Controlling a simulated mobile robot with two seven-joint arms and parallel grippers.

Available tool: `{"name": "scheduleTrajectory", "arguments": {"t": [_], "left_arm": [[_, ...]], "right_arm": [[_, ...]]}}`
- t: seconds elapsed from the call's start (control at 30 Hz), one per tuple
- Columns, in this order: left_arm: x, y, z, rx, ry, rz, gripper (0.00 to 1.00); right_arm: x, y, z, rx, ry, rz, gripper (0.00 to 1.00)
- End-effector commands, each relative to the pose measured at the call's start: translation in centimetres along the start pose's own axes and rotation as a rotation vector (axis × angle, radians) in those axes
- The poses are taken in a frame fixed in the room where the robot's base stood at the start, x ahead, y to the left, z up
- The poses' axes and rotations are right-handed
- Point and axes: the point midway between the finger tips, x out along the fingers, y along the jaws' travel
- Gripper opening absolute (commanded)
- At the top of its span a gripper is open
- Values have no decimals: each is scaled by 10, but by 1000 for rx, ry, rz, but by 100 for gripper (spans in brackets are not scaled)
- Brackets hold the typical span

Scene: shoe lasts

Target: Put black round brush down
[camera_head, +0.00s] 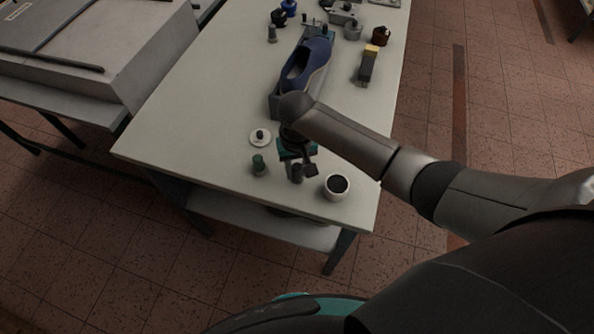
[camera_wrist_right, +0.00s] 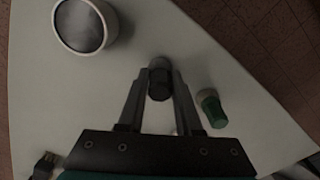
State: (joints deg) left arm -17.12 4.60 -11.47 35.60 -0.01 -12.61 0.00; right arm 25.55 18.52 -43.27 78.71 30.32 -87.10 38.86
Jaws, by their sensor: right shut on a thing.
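My right gripper (camera_head: 301,171) hangs low over the near end of the table. In the right wrist view its two fingers (camera_wrist_right: 159,92) are closed on the black round brush (camera_wrist_right: 160,82), a short dark cylinder with a paler end. The brush (camera_head: 297,175) also shows in the head view, below the gripper, between the white cup and the green-capped bottle. I cannot tell whether it touches the table top. My left gripper is not in view.
A white dish (camera_head: 260,138) with a black knob is farther back. A blue shoe (camera_head: 306,64) is behind the arm. The table's (camera_head: 196,130) left part is clear.

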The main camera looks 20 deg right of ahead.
Motion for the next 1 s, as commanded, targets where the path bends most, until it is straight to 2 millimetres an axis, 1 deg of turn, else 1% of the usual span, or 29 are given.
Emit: {"name": "scheduleTrajectory", "arguments": {"t": [0.03, 0.13, 0.53, 0.57, 0.8, 1.0], "left_arm": [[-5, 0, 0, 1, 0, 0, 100], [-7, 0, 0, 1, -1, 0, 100], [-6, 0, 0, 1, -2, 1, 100], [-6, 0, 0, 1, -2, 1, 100], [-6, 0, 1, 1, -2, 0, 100], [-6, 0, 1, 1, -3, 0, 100]], "right_arm": [[1, 0, 0, 2, -2, 0, 0], [7, 0, 0, 1, 0, 0, 0], [12, 0, 0, 0, 1, -1, 0], [11, 0, 0, 0, 1, -1, 37], [11, 0, 0, 0, 1, -1, 64], [11, 0, 0, 0, 2, 0, 64]]}}
